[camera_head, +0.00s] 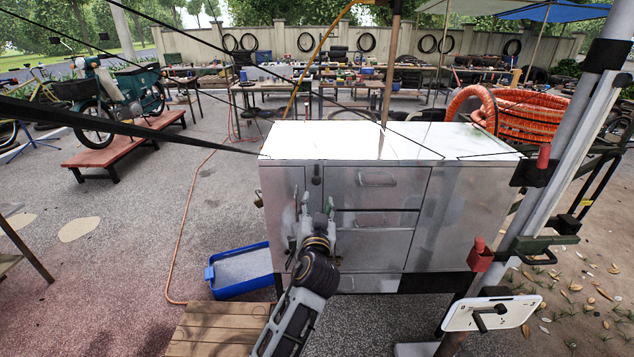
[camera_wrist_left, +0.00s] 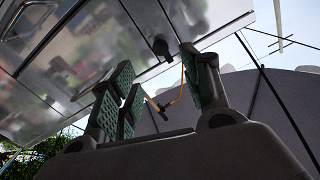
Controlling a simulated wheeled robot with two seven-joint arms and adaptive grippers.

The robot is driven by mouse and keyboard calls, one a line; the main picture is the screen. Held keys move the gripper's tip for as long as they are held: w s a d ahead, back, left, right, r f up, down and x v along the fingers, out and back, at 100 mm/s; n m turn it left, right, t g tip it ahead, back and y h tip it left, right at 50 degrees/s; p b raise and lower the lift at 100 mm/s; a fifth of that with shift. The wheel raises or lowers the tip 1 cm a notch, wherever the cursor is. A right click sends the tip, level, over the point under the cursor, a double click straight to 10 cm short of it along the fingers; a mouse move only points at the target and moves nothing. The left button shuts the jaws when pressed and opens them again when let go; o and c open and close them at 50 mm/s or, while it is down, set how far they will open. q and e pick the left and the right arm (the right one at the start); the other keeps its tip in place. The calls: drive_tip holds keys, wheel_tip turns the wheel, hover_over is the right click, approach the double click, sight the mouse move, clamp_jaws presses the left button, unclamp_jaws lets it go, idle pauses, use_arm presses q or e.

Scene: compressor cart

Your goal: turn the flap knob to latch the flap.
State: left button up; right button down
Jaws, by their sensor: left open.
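The metal cabinet (camera_head: 465,215) stands in front of me, with a narrow door-like panel at its left, probably the flap (camera_head: 283,205). A small dark knob (camera_head: 316,175) sits near the top, right of that panel. It also shows as a dark round knob in the left wrist view (camera_wrist_left: 160,47). My left gripper (camera_head: 318,203) is open and empty, just below the knob in the head view. In the left wrist view its green-padded fingers (camera_wrist_left: 158,72) are spread, with the knob beyond them and apart. The panel's lower part is partly hidden by my gripper. My right gripper is out of view.
Drawers with a bar handle (camera_head: 377,180) are right of the knob. A blue tray (camera_head: 240,272) and a wooden pallet (camera_head: 215,330) lie on the ground at lower left. A red holder (camera_head: 480,257) and an orange hose coil (camera_head: 530,118) are at right. The white cabinet top (camera_head: 340,139) is bare.

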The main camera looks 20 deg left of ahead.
use_arm(q)
approach(317, 182)
drive_tip(key=w, duration=0.2)
drive_tip(key=x, duration=0.2)
drive_tip(key=p+x, duration=0.1)
drive_tip(key=x, duration=0.1)
drive_tip(key=p+x, duration=0.1)
drive_tip(key=x, duration=0.1)
drive_tip(key=shift+a, duration=0.35)
drive_tip(key=shift+x, duration=1.05)
drive_tip(key=shift+w, duration=0.15)
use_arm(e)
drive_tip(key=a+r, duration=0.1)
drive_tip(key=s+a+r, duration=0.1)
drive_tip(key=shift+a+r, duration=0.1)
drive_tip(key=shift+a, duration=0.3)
use_arm(q)
clamp_jaws()
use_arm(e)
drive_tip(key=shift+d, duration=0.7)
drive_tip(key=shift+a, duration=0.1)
